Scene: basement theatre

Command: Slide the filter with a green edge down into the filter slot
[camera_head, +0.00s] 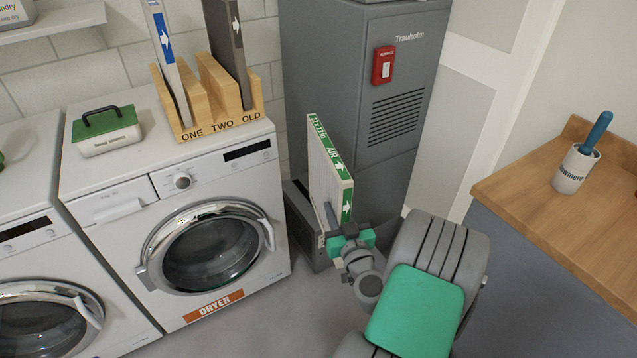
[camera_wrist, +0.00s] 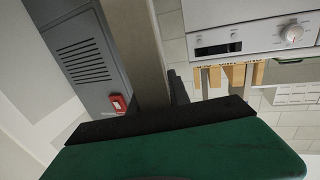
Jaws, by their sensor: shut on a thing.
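The filter with a green edge (camera_head: 343,186) stands upright in the head view, in front of the grey furnace. Its green edge carries white arrows and the word AIR. My gripper (camera_head: 334,222) is shut on the lower near part of this filter. In the wrist view a plain grey-beige band, which looks like the filter (camera_wrist: 145,50), runs up from my gripper (camera_wrist: 172,92). A low dark grey box (camera_head: 300,215) sits on the floor at the furnace's left side, behind the filter. The filter slot's opening is hidden, and I cannot tell whether the filter's bottom is in it.
The dryer (camera_head: 215,240) stands close on the left. A wooden rack (camera_head: 203,128) on it holds a blue-edged filter (camera_head: 165,45) and a dark filter (camera_head: 228,50). The grey furnace (camera_head: 340,60) has a red switch (camera_head: 383,65). A wooden counter (camera_head: 560,215) is at right.

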